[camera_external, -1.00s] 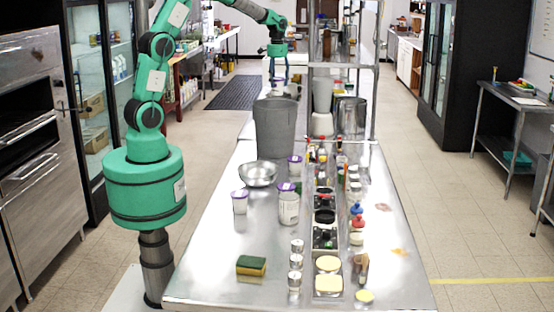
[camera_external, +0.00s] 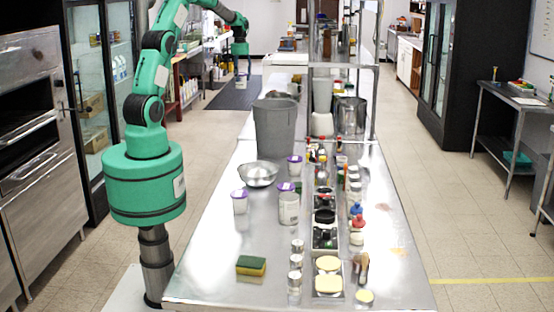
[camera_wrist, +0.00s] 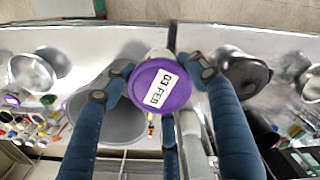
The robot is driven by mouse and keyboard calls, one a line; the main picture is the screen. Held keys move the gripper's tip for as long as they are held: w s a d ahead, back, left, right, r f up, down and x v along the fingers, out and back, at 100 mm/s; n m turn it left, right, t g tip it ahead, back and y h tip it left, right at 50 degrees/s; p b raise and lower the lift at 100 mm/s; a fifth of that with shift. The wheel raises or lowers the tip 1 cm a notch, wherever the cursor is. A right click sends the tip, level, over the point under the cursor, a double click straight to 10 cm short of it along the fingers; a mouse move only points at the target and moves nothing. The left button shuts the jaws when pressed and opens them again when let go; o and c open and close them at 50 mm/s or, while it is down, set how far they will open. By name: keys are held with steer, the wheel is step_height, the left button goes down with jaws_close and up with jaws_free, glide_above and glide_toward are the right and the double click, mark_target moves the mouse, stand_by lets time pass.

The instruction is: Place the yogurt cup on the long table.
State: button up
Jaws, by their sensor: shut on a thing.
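My gripper (camera_wrist: 152,84) is shut on a yogurt cup with a purple lid (camera_wrist: 158,87) and a label reading "03 FEB". The blue fingers flank the cup in the wrist view, with its lid facing the camera. In the external view my gripper (camera_external: 241,76) is far back, left of the table's far part, and the held cup looks small below it. The long steel table (camera_external: 205,270) runs from the front to the back. Other purple-lidded cups stand on it: one at left (camera_external: 240,204), one beside it (camera_external: 288,208), one farther back (camera_external: 295,166).
A tall grey bin (camera_external: 274,128) and a metal bowl (camera_external: 258,174) stand on the table. A sponge (camera_external: 251,265) lies near the front. Jars, bottles and pans fill the right-hand middle. The table's left front has bare room.

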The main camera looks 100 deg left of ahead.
step_height(320, 180, down, 26)
steer(key=shift+s, duration=0.15)
steer(key=shift+a, duration=0.2)
steer(key=w+a, duration=0.3)
steer(key=a, duration=0.4)
steer(key=w+a+f, duration=0.1)
steer(key=w+a, duration=0.2)
steer(key=a, duration=0.4)
steer(key=shift+a+f+p, duration=0.25)
steer(key=shift+a+p, duration=0.1)
steer(key=shift+p, duration=0.05)
stand_by(0.3)
steer(key=shift+f, duration=1.75)
steer(key=shift+f, duration=0.15)
steer(key=o, duration=1.3)
